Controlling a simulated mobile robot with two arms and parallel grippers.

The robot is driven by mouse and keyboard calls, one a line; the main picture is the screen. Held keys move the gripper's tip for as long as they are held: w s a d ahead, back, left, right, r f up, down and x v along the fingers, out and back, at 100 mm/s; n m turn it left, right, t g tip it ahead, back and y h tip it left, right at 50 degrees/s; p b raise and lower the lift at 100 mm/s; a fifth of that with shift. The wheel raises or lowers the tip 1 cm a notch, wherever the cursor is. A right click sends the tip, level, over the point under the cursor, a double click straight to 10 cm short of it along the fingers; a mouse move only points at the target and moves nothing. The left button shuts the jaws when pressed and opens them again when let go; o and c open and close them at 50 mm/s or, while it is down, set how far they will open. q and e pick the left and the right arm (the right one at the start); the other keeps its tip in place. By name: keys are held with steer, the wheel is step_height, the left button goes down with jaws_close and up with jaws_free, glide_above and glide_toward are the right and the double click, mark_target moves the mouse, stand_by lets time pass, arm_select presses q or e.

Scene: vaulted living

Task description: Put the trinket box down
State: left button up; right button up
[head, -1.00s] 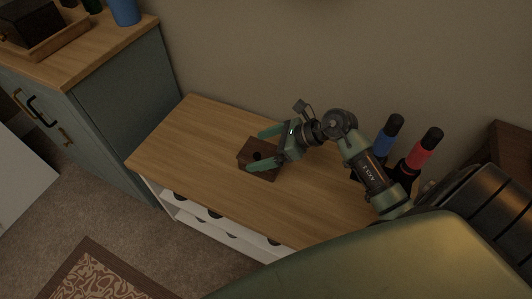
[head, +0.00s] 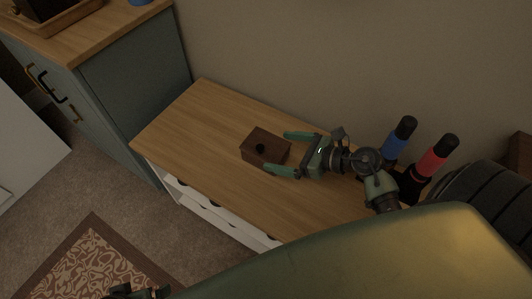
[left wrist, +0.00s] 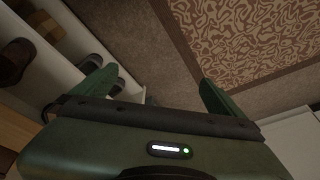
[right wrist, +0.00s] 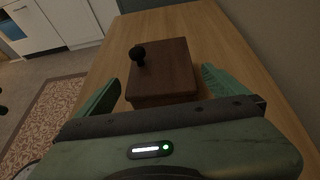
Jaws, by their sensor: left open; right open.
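The trinket box (head: 264,147) is a dark brown wooden box with a black round knob. It sits on the wooden top of a low white bench (head: 200,120). In the right wrist view the box (right wrist: 165,75) stands ahead of the open fingers (right wrist: 160,92), with wood showing at the sides. My left gripper (left wrist: 158,85) is open and empty, low near the shelves and rug. In the head view only a bit of it shows at the bottom.
A blue bottle (head: 398,138) and a red bottle (head: 432,162) with black caps stand behind my right arm. A teal cabinet (head: 140,95) rises at the bench's left end. The bench top left of the box is clear. Shoes (left wrist: 14,60) sit in the shelves below.

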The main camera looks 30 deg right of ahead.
mark_target(268, 150)
steer(key=shift+s+d+f, duration=0.4)
steer(key=shift+s, duration=0.2)
steer(key=shift+w+f+m+t+h, duration=0.15)
steer(key=shift+m+t+h, duration=0.15)
steer(key=x, duration=0.3)
steer(key=b+x, duration=0.1)
steer(key=x, duration=0.2)
steer(key=shift+w+a, duration=0.15)
steer(key=shift+a, duration=0.2)
steer(key=shift+w+a+f, duration=0.1)
steer(key=shift+w+a, duration=0.1)
steer(key=shift+w, duration=0.1)
arm_select(q)
steer(key=v, duration=0.3)
steer(key=shift+s+d, duration=0.1)
steer(key=shift+d, duration=0.05)
